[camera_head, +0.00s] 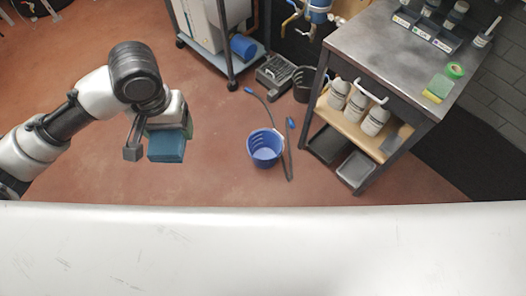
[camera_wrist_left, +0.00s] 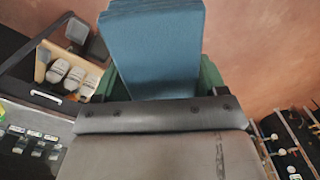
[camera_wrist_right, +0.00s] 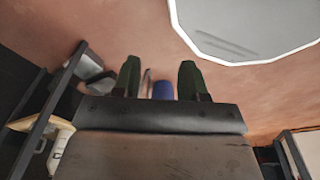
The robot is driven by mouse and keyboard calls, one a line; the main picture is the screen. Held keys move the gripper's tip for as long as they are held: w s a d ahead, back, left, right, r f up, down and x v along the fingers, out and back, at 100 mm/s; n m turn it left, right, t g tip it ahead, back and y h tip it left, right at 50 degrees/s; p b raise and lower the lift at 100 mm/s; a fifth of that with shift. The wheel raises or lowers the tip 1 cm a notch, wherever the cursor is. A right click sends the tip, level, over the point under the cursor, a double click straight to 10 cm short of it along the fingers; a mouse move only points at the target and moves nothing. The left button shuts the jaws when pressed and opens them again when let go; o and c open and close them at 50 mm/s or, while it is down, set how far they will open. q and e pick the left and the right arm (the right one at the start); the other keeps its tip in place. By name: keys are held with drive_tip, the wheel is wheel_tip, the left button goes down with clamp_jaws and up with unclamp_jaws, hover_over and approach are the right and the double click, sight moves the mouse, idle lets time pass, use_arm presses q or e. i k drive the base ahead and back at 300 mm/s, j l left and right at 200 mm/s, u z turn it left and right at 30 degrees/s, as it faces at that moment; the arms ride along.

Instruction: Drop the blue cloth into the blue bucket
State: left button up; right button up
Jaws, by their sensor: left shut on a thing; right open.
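The blue cloth (camera_head: 167,146) is a folded teal-blue block held in my left gripper (camera_head: 160,128), left of the bucket and above the floor. In the left wrist view the cloth (camera_wrist_left: 155,48) sits between the green fingers and hides much of them. The blue bucket (camera_head: 265,148) stands upright on the red-brown floor, with its open top facing up. My right gripper (camera_wrist_right: 158,82) shows only in the right wrist view. Its two green fingers are apart with nothing between them; a blue shape, likely the bucket (camera_wrist_right: 163,90), shows beyond.
A metal workbench (camera_head: 390,45) with bottles on its lower shelf stands at the right. A wheeled cart (camera_head: 222,60) stands at the back. A dark bin (camera_head: 304,83) is beside the bench, and hose-like tools (camera_head: 290,150) lie by the bucket. A white surface (camera_head: 260,250) spans the foreground.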

sight(265, 151)
drive_tip(key=i+z, duration=0.25)
drive_tip(key=i, duration=1.05)
